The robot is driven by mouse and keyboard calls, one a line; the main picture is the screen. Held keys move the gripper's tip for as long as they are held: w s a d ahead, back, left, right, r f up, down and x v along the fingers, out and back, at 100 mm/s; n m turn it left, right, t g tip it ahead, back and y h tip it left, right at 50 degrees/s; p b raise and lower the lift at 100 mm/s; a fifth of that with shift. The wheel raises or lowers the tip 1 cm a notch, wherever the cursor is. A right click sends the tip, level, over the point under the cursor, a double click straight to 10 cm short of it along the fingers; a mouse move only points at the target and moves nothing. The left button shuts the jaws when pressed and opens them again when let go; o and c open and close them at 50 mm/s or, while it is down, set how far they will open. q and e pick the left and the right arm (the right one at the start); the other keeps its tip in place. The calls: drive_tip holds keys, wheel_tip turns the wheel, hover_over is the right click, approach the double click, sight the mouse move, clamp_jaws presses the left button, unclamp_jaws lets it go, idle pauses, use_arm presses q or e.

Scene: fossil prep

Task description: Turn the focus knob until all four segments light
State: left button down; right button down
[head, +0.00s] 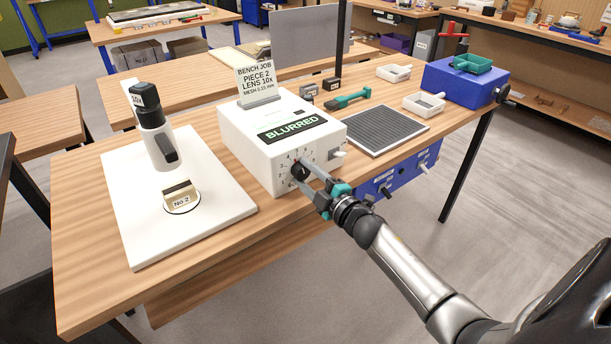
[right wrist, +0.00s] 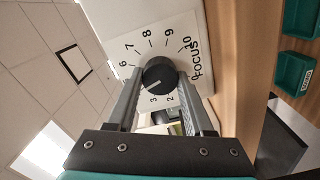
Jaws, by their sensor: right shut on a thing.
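The white focus box (head: 243,147) stands on the wooden bench, its display (head: 291,126) reading BLURRED in green. No separate lit segments can be made out. The black focus knob (head: 299,171) is on its front face; in the right wrist view the knob (right wrist: 159,75) sits in a numbered dial marked FOCUS. Its white mark points down and left, toward the numbers around 3; some numbers are hidden by a finger. My right gripper (head: 308,178) is shut on the knob, one finger on each side. My left gripper is not in view.
A microscope (head: 156,135) marked 10x stands on a white base (head: 220,205) left of the box, with a No 2 piece (head: 181,198) beneath. A sign (head: 254,80) stands on the box. A dark mesh tray (head: 377,131) and blue box (head: 455,85) are right.

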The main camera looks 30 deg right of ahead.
drive_tip(key=shift+f+n, duration=0.1)
drive_tip(key=shift+n, duration=1.1)
drive_tip(key=shift+c, duration=1.4)
unclamp_jaws()
drive_tip(key=shift+s, duration=0.1)
drive_tip(key=s+d, duration=0.1)
drive_tip(key=s, duration=1.4)
drive_tip(key=shift+p, duration=0.3)
drive_tip(key=shift+d, duration=0.1)
